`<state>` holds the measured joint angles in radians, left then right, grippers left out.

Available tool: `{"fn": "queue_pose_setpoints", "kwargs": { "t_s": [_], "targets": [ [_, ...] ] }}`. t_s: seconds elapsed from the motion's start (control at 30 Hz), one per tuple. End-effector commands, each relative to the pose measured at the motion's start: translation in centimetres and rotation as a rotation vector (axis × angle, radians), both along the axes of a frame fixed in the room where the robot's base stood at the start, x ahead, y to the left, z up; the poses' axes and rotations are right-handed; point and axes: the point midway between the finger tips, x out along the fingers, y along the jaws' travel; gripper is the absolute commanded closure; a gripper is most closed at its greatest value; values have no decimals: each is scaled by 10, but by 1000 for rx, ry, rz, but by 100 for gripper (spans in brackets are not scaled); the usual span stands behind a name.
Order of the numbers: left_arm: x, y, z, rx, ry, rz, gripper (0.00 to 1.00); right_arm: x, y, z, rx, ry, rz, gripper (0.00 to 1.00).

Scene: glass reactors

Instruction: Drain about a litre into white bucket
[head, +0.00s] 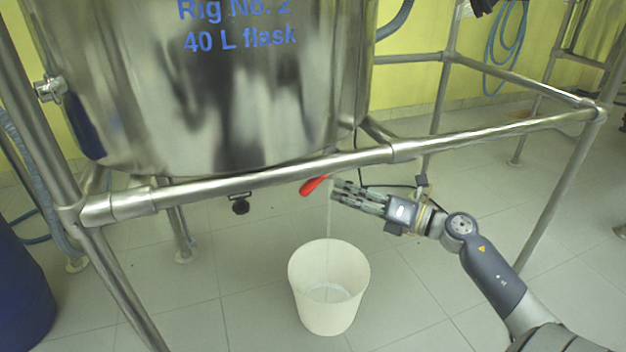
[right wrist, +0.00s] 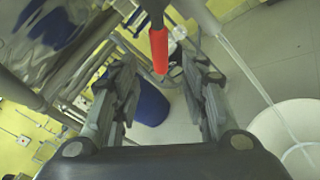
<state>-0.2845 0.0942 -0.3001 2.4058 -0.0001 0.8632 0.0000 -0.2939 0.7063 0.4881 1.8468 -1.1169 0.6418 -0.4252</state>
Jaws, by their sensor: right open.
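The white bucket (head: 329,312) stands upright on the tiled floor below the large steel vessel (head: 220,95) marked "Rig No. 2 40 L flask". A thin stream (head: 328,225) of liquid falls into it, and a little liquid shows at its bottom. The red valve handle (head: 314,185) sticks out under the frame rail. My right gripper (head: 338,191) is beside the handle, on its right. In the right wrist view the gripper (right wrist: 160,85) is open, with the red handle (right wrist: 159,52) ahead between its fingers. The bucket (right wrist: 285,135) and stream also show at the right there. My left gripper is out of view.
A steel tube frame (head: 290,172) surrounds the vessel, with its front rail just above the handle. A blue barrel (head: 20,285) stands at the far left. A blue hose (head: 505,45) hangs at the back. The floor right of the bucket is clear.

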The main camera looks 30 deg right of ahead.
Motion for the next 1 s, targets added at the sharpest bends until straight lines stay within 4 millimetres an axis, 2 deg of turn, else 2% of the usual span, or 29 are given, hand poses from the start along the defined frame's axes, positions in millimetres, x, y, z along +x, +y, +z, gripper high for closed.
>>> {"fn": "queue_pose_setpoints", "kwargs": {
  "t_s": [0.3, 0.5, 0.7, 1.0],
  "targets": [
    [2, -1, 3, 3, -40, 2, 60, 48, 22, -1, 2, -3, 2, 60],
    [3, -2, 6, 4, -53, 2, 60, 71, 33, -1, 4, -1, 2, 60],
    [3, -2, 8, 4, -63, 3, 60, 82, 38, 0, 4, 0, 1, 60],
    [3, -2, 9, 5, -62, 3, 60, 85, 39, 0, 5, 2, 1, 60]
  ]
}}
